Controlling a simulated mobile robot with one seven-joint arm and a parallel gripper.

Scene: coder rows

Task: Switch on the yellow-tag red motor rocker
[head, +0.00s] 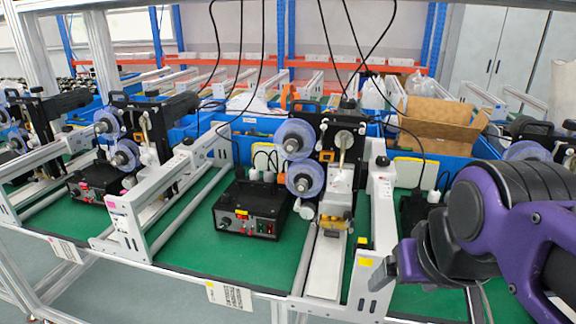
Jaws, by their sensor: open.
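A black control box (262,202) stands on the green bench top near the picture's middle. Its front panel carries a yellow tag (242,214). My gripper (388,272) is at the right, at the end of my purple arm, in front of a white rail and well apart from the box. It is open and looks empty; its fingertips are partly hard to make out.
A coder machine with blue-purple reels (297,140) stands just right of the box. White rails (130,222) flank the box's left. A second control box (95,180) with a pink tag stands further left. Black cables hang from above. Blue bins and a cardboard box (436,122) are behind.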

